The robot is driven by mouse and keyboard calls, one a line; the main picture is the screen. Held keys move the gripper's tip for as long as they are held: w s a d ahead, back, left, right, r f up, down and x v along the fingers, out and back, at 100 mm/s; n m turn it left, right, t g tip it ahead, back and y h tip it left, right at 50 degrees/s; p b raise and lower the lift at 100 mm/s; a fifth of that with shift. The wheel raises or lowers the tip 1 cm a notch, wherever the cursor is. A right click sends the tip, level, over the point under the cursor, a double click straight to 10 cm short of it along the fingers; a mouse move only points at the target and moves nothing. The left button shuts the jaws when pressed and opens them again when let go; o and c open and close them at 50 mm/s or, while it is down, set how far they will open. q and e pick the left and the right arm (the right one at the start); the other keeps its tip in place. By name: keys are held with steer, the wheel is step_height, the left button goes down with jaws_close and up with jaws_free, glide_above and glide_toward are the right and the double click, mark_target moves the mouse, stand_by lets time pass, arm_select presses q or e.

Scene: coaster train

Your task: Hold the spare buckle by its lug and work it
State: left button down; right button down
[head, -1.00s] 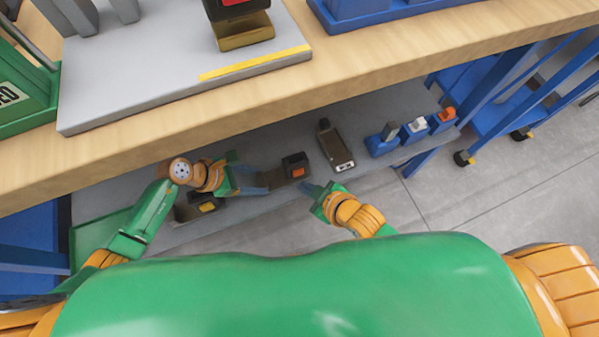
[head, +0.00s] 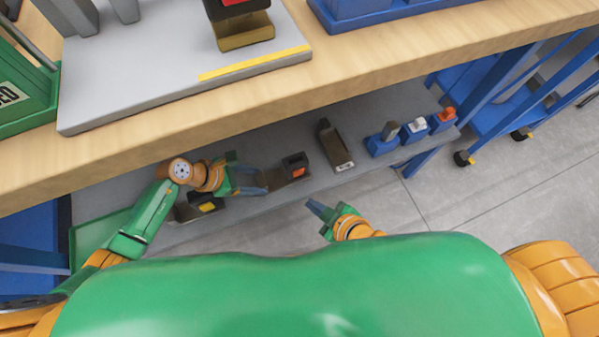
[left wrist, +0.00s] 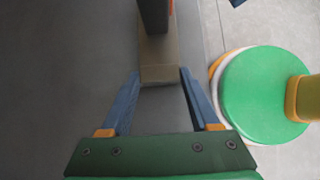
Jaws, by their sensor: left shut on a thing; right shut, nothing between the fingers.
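The spare buckle (head: 294,165) has a dark body with an orange button and a brown metal lug. It is at the lower shelf, under the workbench. My left gripper (head: 265,184) is shut on the lug from the left. In the left wrist view the tan lug (left wrist: 158,74) lies between the tips of the blue fingers, with the dark body beyond it. My right gripper (head: 311,204) is shut and empty. It is below and to the right of the buckle, apart from it, over the floor near the shelf edge.
A yellow-button buckle (head: 204,207) sits near my left wrist. A dark long-shaped part (head: 334,148) stands right of the spare buckle. Several small blue holders (head: 383,145) stand at the shelf's right end. The wooden bench top (head: 400,62) overhangs the shelf.

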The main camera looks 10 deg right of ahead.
arm_select(q)
steer(key=shift+c, duration=0.2)
jaws_free()
steer(key=v, duration=1.2)
steer(key=s+d+p, duration=0.4)
steer(key=s+p, duration=0.3)
steer(key=s, duration=0.6)
steer(key=shift+s+p, duration=0.25)
steer(key=shift+p, duration=0.1)
